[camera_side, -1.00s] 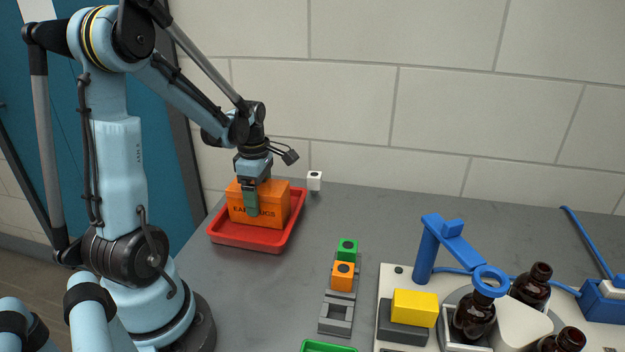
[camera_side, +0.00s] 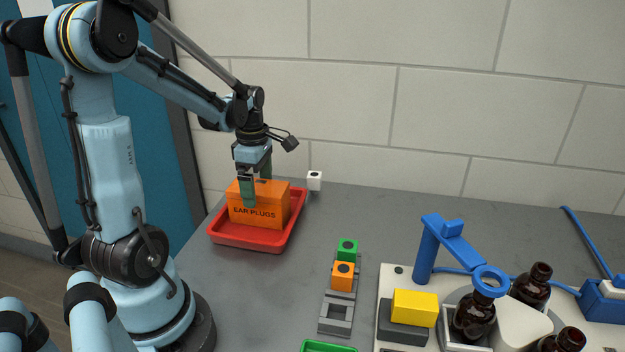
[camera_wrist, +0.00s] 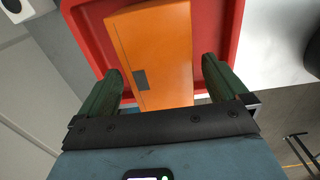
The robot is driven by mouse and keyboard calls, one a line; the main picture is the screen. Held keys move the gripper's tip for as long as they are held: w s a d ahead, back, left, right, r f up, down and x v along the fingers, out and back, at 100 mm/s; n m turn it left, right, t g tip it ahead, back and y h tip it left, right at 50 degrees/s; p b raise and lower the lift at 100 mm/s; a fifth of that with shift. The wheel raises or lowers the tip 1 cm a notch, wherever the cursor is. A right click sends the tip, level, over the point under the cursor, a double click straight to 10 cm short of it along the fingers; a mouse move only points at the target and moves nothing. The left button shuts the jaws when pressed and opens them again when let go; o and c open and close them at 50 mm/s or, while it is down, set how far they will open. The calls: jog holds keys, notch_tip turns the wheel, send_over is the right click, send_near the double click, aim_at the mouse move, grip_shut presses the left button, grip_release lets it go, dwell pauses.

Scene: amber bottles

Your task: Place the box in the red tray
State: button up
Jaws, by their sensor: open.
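The orange box (camera_side: 272,209), printed "EAR PLUGS", stands upright inside the red tray (camera_side: 246,238) on the grey table. My gripper (camera_side: 257,183) is open, with one green finger in front of the box and the other behind its top edge. In the wrist view the box (camera_wrist: 155,50) lies ahead of and between the two spread fingers of my gripper (camera_wrist: 172,88), with a gap on each side. The red tray (camera_wrist: 228,60) surrounds the box there.
A small white block (camera_side: 314,181) stands behind the tray. To the right are a grey rack (camera_side: 336,312) with green and orange blocks, a yellow block (camera_side: 414,307), a blue stand (camera_side: 430,248) and several amber bottles (camera_side: 474,318). Table between tray and rack is clear.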

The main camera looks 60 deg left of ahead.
notch_tip(320, 180, up, 9)
jog(key=shift+f, duration=0.1)
jog(key=shift+d, duration=0.2)
jog(key=w+d+f+m+t, duration=0.2)
jog(key=d+m+t, duration=0.5)
jog(key=d+m, duration=1.4)
jog(key=m, duration=0.6)
jog(key=shift+f, duration=0.2)
